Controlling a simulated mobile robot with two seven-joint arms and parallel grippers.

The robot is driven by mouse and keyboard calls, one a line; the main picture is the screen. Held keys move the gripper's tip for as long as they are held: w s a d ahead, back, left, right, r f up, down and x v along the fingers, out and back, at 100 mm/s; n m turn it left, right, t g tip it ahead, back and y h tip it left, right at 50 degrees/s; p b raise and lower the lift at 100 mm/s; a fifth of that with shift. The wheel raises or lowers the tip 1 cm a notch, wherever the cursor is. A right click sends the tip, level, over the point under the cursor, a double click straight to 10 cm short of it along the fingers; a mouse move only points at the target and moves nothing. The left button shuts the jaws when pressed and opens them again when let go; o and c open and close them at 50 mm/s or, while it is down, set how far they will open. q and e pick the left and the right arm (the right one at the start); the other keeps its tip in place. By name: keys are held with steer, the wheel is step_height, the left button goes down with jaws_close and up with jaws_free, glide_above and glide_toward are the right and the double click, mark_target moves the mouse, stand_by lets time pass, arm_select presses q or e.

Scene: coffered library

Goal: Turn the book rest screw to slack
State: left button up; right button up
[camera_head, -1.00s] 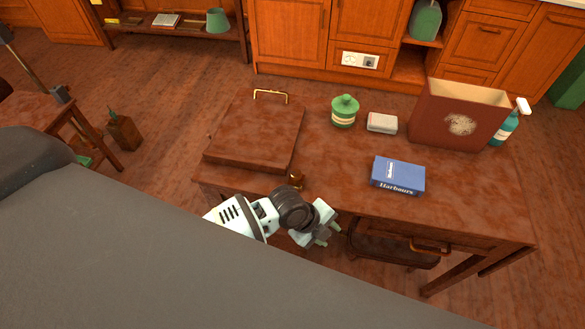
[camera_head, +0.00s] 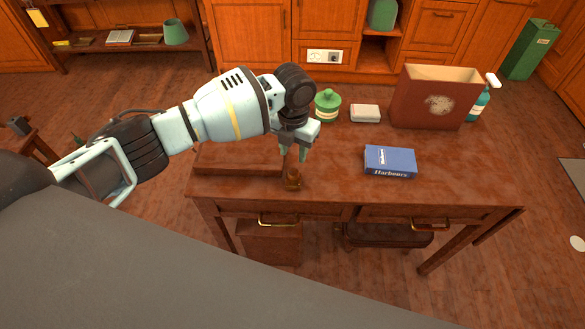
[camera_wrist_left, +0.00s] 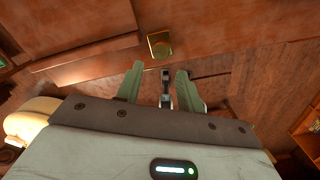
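The book rest (camera_head: 240,160) is a dark red-brown board at the left of the desk, partly hidden behind my left arm. A small brown, brass-toned knob (camera_head: 292,180), apparently its screw, stands at the desk's front edge beside the board's right corner. My left gripper (camera_head: 294,157) points down just above and behind the knob, apart from it. In the left wrist view its two green fingers (camera_wrist_left: 160,85) are spread, with a brass piece (camera_wrist_left: 160,44), seemingly the knob, beyond the tips. My right gripper is out of view.
On the desk (camera_head: 450,190) are a green jar (camera_head: 327,106), a pale small box (camera_head: 365,113), a blue book (camera_head: 390,161), a dark red bin (camera_head: 435,98) and a teal spray bottle (camera_head: 480,104). The desk is clear between the knob and the blue book.

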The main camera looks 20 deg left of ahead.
mark_target(293, 172)
arm_select(q)
steer(key=shift+f, duration=3.9)
steer(key=c, duration=0.7)
